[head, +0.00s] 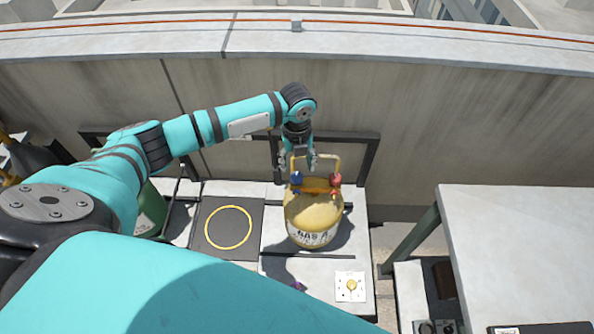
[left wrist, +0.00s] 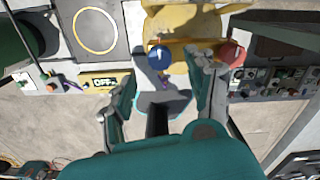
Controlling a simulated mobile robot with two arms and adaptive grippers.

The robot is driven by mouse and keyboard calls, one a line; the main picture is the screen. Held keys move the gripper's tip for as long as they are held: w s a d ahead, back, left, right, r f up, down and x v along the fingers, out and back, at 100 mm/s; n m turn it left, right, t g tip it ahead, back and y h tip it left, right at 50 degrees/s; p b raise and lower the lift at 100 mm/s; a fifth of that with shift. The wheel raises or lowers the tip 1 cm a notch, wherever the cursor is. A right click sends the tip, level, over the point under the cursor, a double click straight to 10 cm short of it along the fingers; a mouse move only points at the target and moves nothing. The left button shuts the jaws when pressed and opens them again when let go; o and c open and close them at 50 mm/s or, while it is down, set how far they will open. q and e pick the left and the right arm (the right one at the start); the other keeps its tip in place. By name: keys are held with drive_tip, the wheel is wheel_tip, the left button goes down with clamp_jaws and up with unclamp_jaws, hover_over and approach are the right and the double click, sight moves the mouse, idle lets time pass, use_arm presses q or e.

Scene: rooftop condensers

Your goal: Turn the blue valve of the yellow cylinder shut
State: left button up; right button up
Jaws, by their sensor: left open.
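The yellow cylinder (head: 313,222), lettered "GAS A", stands upright on the bench. Its blue valve (head: 297,178) is at the top left and its red valve (head: 335,180) at the top right, below a yellow handle. My left gripper (head: 298,160) is open, pointing down just above and behind the blue valve. The red valve (left wrist: 231,53) is close by the right finger. Contact cannot be told. My right gripper is out of view.
A black mat with a yellow ring (head: 228,227) lies left of the cylinder. A green cylinder (head: 150,212) is partly behind my arm. A white plate with a yellow knob (head: 351,287) is in front. A grey table (head: 520,250) stands right; a wall (head: 400,130) rises behind.

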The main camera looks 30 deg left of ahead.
sight(297, 176)
use_arm(q)
wheel_tip(297, 176, up, 6)
drive_tip(key=shift+f, duration=0.1)
idle(0.6)
